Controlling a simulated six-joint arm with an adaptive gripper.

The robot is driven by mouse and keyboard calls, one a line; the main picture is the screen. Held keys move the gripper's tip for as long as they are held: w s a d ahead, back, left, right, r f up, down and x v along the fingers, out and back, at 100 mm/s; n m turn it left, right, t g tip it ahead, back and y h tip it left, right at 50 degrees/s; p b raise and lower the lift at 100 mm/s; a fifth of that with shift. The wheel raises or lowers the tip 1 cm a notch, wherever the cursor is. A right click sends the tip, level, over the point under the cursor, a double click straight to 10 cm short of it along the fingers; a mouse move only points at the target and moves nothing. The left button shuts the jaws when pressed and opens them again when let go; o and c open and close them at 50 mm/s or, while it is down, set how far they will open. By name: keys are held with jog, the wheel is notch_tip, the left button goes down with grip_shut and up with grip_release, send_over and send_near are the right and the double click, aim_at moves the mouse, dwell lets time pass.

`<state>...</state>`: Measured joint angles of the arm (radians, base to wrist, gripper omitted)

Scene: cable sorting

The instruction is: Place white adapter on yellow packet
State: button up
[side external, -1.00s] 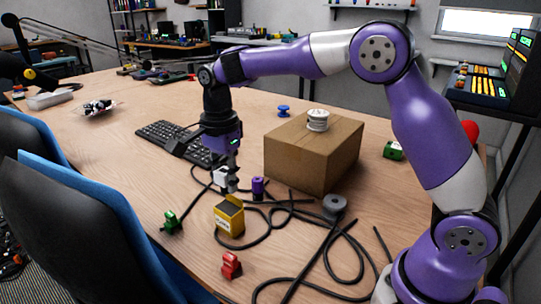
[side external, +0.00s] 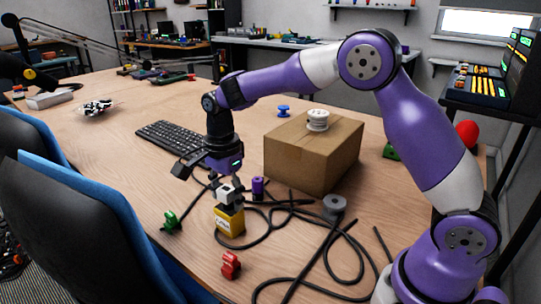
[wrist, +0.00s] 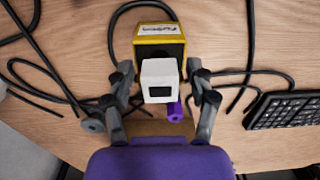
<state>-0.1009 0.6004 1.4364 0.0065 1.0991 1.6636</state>
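The white adapter (side external: 228,194) is a small block with a dark square on one face. It appears to rest on the dark top of the yellow packet (side external: 231,223), which stands upright on the table. In the wrist view the adapter (wrist: 159,73) overlaps the lower part of the packet (wrist: 160,30). My gripper (side external: 229,188) is directly above, its fingers on either side of the adapter. In the wrist view the gripper (wrist: 160,72) shows narrow gaps between its fingertips and the adapter, so it looks open. The contact underneath the adapter is hidden.
Black cables (side external: 330,240) lie around the packet. A purple spool (side external: 258,187) stands close to its right, with a grey roll (side external: 334,203) beyond. A cardboard box (side external: 312,155) and keyboard (side external: 175,139) are behind. Green (side external: 171,220) and red (side external: 231,266) pieces lie nearby.

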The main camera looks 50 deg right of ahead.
aim_at(226, 189)
jog(key=s+d+r+n+t, duration=0.1)
jog(key=s+r+n, duration=0.2)
jog(key=r, duration=1.2)
jog(key=s+d+f+n+t, duration=0.1)
jog(key=s+f+n+t, duration=0.1)
jog(key=s+n, duration=0.5)
jog(key=s+d+f+n+t, duration=0.1)
jog(key=s+f+n+t, duration=0.1)
jog(key=s+n, duration=0.6)
jog(key=shift+d+f+t, duration=0.3)
jog(key=shift+d+f, duration=0.1)
